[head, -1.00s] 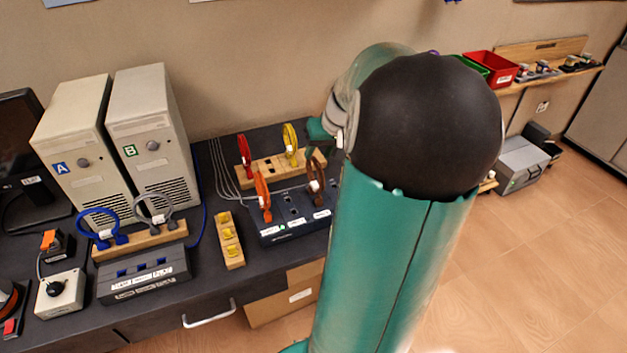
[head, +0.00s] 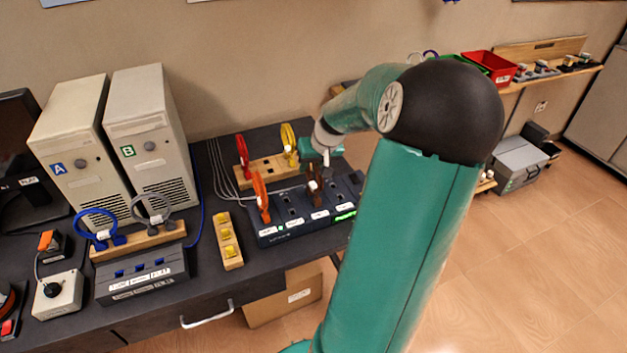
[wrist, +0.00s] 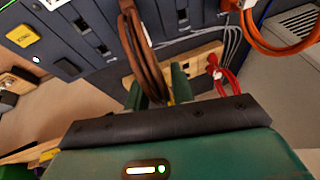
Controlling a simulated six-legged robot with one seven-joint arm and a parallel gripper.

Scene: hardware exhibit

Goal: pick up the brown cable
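The brown cable (head: 316,188) is a coiled loop standing upright in a slot of the dark socket block (head: 280,236). In the wrist view the brown cable (wrist: 146,58) hangs down toward the gap between my two green fingers. My gripper (wrist: 157,84) is open, its fingers apart with the lower part of the loop showing between them. I cannot tell whether either finger touches it. In the head view my gripper (head: 326,158) is just behind and above the cable, partly hidden by my wrist.
The orange cable (head: 261,198) stands left in the same block. Red (head: 242,158) and yellow (head: 288,146) cables stand on a wooden rack (head: 262,175) behind. A wooden strip with yellow plugs (head: 229,252) lies left. Two beige computer towers (head: 152,130) stand further left.

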